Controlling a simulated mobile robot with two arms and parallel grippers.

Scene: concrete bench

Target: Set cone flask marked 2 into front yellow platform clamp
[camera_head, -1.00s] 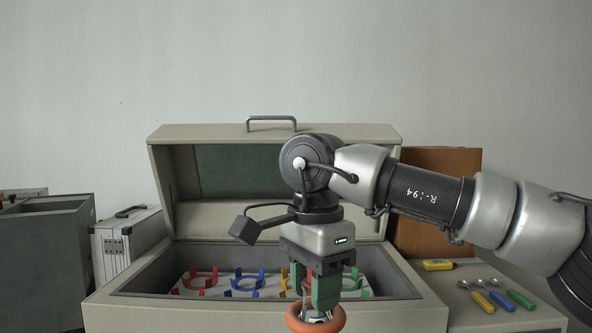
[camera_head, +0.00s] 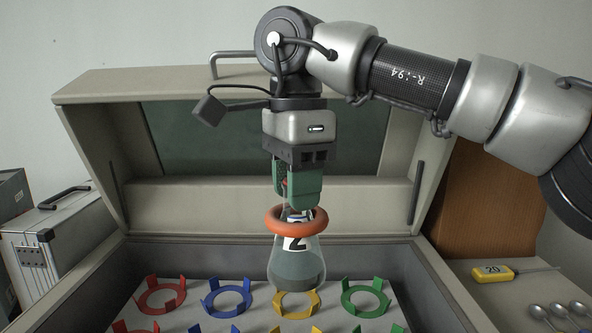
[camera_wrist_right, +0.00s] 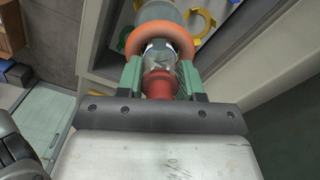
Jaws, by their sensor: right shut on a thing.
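In the right wrist view, the green fingers (camera_wrist_right: 160,78) flank the neck and a red stopper (camera_wrist_right: 160,86). A back yellow clamp (camera_head: 296,312) shows just below the flask in the head view; the gap between them is hard to judge. The front yellow clamp (camera_head: 311,330) is mostly cut off at the lower edge. My left gripper is not in view.
Red (camera_head: 160,307), blue (camera_head: 228,313) and green (camera_head: 366,311) clamps stand in rows on the pale platform. The case walls enclose it, and its raised lid (camera_head: 270,205) stands behind. A yellow-handled tool (camera_head: 492,273) and spoons (camera_head: 557,309) lie at right.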

